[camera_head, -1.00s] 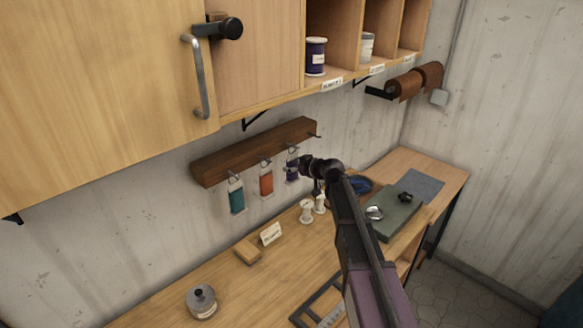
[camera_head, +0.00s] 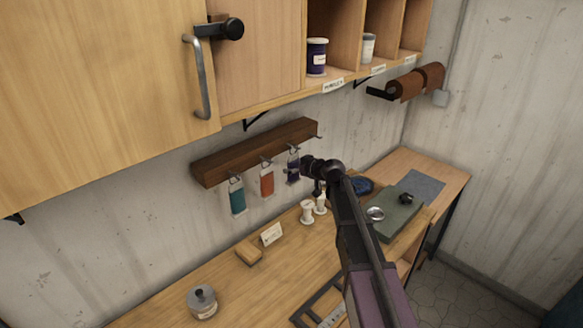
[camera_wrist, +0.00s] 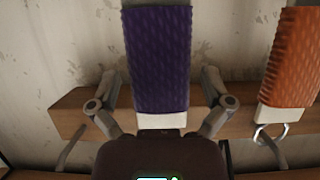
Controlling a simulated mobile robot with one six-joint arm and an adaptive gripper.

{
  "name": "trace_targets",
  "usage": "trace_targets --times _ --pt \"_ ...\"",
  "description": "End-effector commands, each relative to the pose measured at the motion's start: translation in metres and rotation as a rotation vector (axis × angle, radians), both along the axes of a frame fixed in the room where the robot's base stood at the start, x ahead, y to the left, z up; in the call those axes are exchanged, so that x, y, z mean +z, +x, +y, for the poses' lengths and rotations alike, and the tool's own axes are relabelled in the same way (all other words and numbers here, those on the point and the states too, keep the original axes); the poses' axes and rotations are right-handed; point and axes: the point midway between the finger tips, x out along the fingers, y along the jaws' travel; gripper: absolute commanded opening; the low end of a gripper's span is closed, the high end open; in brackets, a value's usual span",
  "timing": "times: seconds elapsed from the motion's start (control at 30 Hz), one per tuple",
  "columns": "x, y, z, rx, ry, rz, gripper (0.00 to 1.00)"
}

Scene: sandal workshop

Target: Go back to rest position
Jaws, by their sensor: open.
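My gripper (camera_head: 297,170) is at the right end of the dark wooden hook rail (camera_head: 235,158) on the wall. In the wrist view my gripper (camera_wrist: 158,88) is open, with one finger on each side of a purple textured hank (camera_wrist: 158,50) with a white band. The fingers stand apart from it. The purple hank (camera_head: 293,160) hangs at the rail in the head view, partly hidden by my gripper. An orange hank (camera_head: 267,182) and a teal hank (camera_head: 237,197) hang to its left. The orange one also shows in the wrist view (camera_wrist: 292,60).
A wooden cabinet (camera_head: 90,80) with a metal handle and open cubbies overhangs the rail. The bench (camera_head: 170,275) below holds white spools (camera_head: 307,212), a card (camera_head: 271,234), a wooden block (camera_head: 249,252), a round tin (camera_head: 202,304) and a green mat (camera_head: 395,218).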

Motion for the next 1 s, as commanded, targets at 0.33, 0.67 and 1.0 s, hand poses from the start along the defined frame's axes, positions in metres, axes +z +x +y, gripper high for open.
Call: trace_targets --times 0.33,0.67,1.0 --pt "0.007 0.000 0.000 0.000 0.000 0.000 1.00" --pt "0.040 0.000 0.000 0.000 0.000 0.000 1.00" --pt "0.076 0.000 0.000 0.000 0.000 0.000 1.00"
